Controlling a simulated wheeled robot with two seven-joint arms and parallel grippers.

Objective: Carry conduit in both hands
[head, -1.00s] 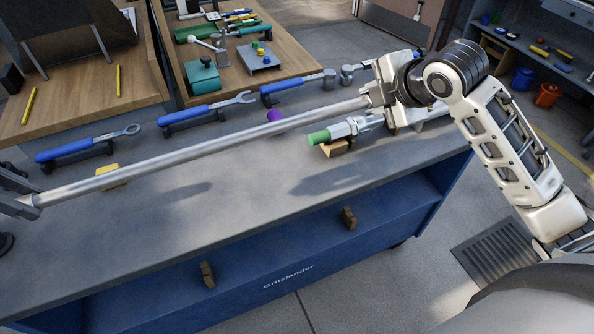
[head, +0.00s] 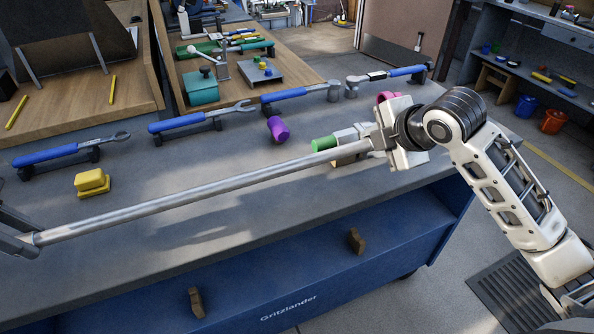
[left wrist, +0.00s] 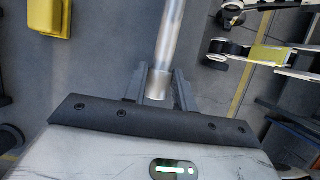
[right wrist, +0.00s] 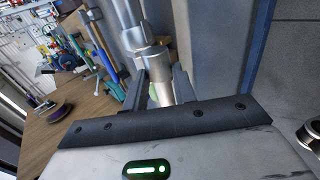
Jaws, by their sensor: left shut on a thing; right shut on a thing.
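The conduit (head: 200,192) is a long straight metal tube held across the front of the workbench in the head view, its right end higher in the picture than its left. My left gripper (head: 30,240) is shut on its left end at the picture's left edge. The left wrist view shows the tube (left wrist: 171,40) between that gripper's fingers (left wrist: 158,88). My right gripper (head: 378,143) is shut on the right end. In the right wrist view the fingers (right wrist: 160,90) close around a metal piece with a wider collar.
The grey workbench (head: 300,215) carries blue-handled wrenches (head: 185,121) on stands, a yellow block (head: 91,182), a purple knob (head: 278,129) and a green-ended fitting (head: 324,143) near the right gripper. Wooden tables stand behind. Open floor (head: 440,270) lies to the right.

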